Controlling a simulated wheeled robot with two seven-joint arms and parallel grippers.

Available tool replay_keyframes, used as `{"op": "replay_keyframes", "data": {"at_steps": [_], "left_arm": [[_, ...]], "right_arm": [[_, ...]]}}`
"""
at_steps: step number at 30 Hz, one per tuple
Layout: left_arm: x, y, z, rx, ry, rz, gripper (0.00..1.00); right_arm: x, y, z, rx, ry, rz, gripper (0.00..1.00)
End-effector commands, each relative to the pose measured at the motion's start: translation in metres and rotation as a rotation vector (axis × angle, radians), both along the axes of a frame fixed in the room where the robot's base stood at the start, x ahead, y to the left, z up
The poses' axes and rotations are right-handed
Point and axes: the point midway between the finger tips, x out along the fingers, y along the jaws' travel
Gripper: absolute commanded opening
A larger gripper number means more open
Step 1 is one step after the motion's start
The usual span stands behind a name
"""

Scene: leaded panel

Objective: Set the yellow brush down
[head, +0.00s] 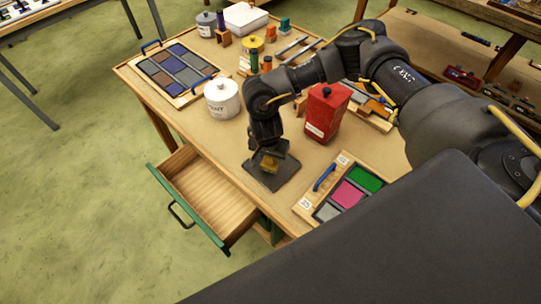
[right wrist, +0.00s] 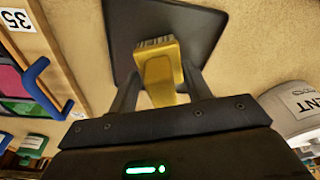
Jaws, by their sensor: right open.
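The yellow brush (head: 268,164) is on a dark square mat (head: 262,182) near the table's front edge. It also shows in the right wrist view (right wrist: 161,78), its pale bristles towards the mat. My right gripper (head: 266,153) points down over the mat. In the right wrist view its two fingers (right wrist: 160,88) are open, one on either side of the brush's handle, with small gaps visible. My left gripper is not in view.
A red canister (head: 325,113) stands right of my gripper, and a white labelled pot (head: 222,99) behind left. A panel with pink and green panes (head: 349,194) lies at front right. An open empty drawer (head: 205,194) juts out below the table's front edge.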

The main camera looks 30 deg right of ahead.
Motion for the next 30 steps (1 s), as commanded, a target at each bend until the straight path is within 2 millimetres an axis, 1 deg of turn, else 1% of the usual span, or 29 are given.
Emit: {"op": "replay_keyframes", "data": {"at_steps": [4,6,8,11,14,15,18,21,25,30], "left_arm": [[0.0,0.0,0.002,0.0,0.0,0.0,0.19],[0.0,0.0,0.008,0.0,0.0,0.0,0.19],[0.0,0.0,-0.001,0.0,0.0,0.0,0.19],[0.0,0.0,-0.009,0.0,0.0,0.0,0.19],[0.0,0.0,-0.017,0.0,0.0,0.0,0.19],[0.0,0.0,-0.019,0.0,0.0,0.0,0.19],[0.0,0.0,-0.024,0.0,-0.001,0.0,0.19],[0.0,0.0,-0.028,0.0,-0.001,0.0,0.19],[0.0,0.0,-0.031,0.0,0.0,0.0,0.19],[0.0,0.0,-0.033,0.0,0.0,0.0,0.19]], "right_arm": [[0.0,0.0,0.002,0.0,0.0,0.0,0.49],[0.0,0.0,0.007,-0.001,-0.001,0.0,0.49],[0.0,0.002,0.01,0.003,-0.001,0.001,0.49],[-0.002,0.004,0.027,0.002,-0.005,0.005,0.49],[-0.004,0.007,0.049,0.002,-0.005,0.006,0.49],[-0.005,0.008,0.059,0.002,-0.007,0.006,0.49],[-0.007,0.01,0.08,0.001,-0.007,0.004,0.49],[-0.009,0.012,0.096,-0.001,-0.005,0.003,0.49],[-0.011,0.014,0.111,0.0,-0.003,0.001,0.49],[-0.013,0.015,0.12,0.0,-0.001,0.0,0.49]]}}
